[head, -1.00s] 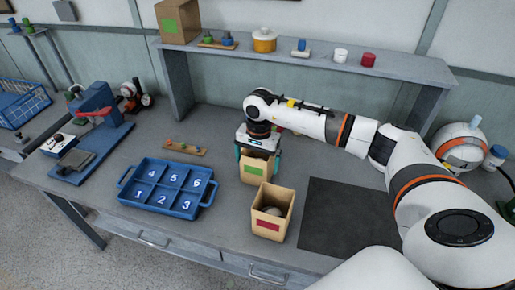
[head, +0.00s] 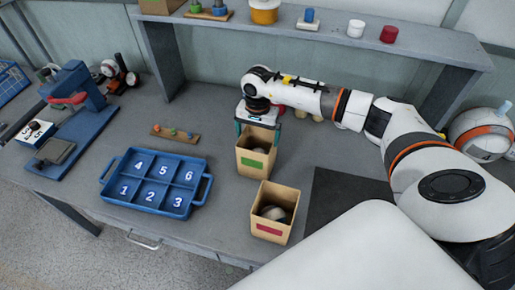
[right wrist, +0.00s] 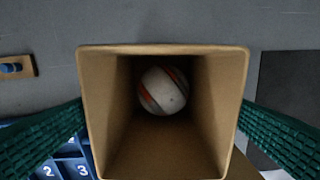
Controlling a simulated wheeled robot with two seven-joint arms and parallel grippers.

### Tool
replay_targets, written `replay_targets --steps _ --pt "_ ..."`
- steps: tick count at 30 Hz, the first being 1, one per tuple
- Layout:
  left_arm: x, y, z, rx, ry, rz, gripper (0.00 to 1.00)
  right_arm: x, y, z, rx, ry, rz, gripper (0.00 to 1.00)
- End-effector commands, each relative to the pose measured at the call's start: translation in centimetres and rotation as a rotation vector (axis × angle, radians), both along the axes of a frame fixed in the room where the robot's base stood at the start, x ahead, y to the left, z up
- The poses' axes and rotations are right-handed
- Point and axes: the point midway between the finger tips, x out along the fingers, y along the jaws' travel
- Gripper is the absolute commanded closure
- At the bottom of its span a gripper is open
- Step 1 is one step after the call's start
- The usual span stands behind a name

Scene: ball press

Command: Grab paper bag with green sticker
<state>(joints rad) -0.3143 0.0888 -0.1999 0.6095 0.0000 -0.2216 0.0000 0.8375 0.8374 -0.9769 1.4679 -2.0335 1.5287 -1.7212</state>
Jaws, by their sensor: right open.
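The paper bag with the green sticker (head: 252,163) stands upright and open on the table, with a ball visible inside. My right gripper (head: 258,132) is over the back of its mouth, pointing down, jaws open. In the right wrist view the bag's open mouth (right wrist: 103,110) lies between the two green fingers, and a white ball with orange and dark bands (right wrist: 162,91) sits inside. I cannot tell whether the fingers touch the bag. A second paper bag with a red sticker (head: 269,230) stands in front, also holding a ball. My left gripper is not in view.
A blue numbered tray (head: 146,205) lies to the left, with a wooden peg strip (head: 175,135) behind it. A blue press (head: 88,100) stands at far left. A dark mat (head: 335,200) lies to the right. A shelf (head: 330,38) with several items runs along the back.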

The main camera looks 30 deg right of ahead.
Motion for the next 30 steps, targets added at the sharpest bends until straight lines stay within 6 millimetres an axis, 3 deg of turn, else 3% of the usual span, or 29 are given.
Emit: replay_targets --steps 6,12,19,26,30 --pt "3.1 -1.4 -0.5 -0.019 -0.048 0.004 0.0 -0.4 0.3 -2.4 0.001 0.003 0.0 0.0" --pt "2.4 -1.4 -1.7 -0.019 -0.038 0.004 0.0 -0.4 0.3 -5.1 0.001 0.001 0.001 0.0" --pt "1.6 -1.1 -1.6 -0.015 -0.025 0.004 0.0 -0.4 0.3 -5.0 0.0 0.0 0.001 0.0" --pt "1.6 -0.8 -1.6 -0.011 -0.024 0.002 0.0 -0.4 0.3 -5.0 0.0 0.0 0.0 0.37" --pt "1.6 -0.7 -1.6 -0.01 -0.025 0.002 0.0 -0.4 0.3 -5.0 0.001 -0.001 0.0 0.38"
